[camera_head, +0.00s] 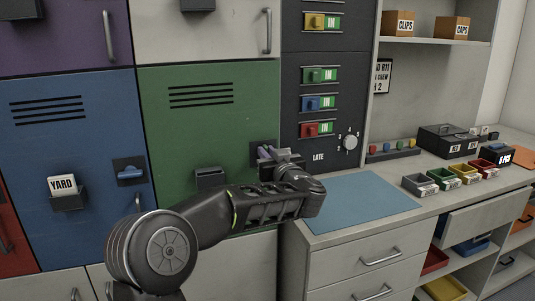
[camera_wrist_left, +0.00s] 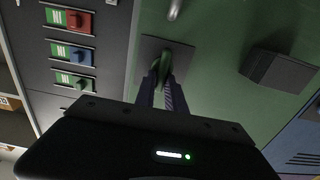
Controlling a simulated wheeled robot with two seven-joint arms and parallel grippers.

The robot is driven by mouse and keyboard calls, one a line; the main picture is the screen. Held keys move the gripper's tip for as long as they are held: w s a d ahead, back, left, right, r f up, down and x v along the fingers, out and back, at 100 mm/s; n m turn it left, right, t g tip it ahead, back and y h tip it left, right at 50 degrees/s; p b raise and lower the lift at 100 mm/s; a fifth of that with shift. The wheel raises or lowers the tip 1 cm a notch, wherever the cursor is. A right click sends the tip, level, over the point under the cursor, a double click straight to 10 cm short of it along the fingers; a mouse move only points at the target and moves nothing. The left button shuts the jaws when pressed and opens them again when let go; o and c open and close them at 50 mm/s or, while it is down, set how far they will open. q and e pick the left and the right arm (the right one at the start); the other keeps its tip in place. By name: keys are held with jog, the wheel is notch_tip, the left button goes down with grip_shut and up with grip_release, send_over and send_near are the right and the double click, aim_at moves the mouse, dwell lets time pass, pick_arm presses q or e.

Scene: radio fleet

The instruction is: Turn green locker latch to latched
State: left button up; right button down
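The green locker (camera_head: 228,112) stands in the middle of the head view, with its door closed. Its dark latch plate (camera_head: 257,146) is at the right edge of the door, largely hidden by my left gripper (camera_head: 265,153). In the left wrist view the green latch handle (camera_wrist_left: 166,60) shows on its dark plate at the fingertips of my left gripper (camera_wrist_left: 164,78). The fingers are close together on the handle and seem shut on it. The handle's exact angle is partly hidden. My right gripper is not in view.
A blue locker (camera_head: 72,110) with its own latch (camera_head: 130,173) is to the left. A dark slider panel (camera_head: 322,95) stands to the right. The counter with a blue mat (camera_head: 365,200) is right of my forearm.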

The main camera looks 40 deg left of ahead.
pick_arm(q)
grip_shut()
jog(key=shift+n, duration=0.3)
jog(key=shift+s+a+f+n+b, duration=0.15)
jog(key=shift+s+f+n+b, duration=0.1)
jog(key=shift+n+b, duration=2.2)
jog(key=shift+s+a+f+n+b, duration=0.25)
jog(key=shift+n+b, duration=1.2)
jog(key=shift+n, duration=1.95)
jog(key=shift+s+a+f+n+b, duration=0.15)
jog(key=shift+f+n+b, duration=0.15)
jog(key=shift+n+b, duration=2.15)
jog(key=shift+d+n+p, duration=0.1)
jog(key=shift+n+p, duration=0.35)
jog(key=shift+n, duration=0.05)
jog(key=shift+o, duration=2.3)
grip_release()
jog(key=shift+d, duration=0.1)
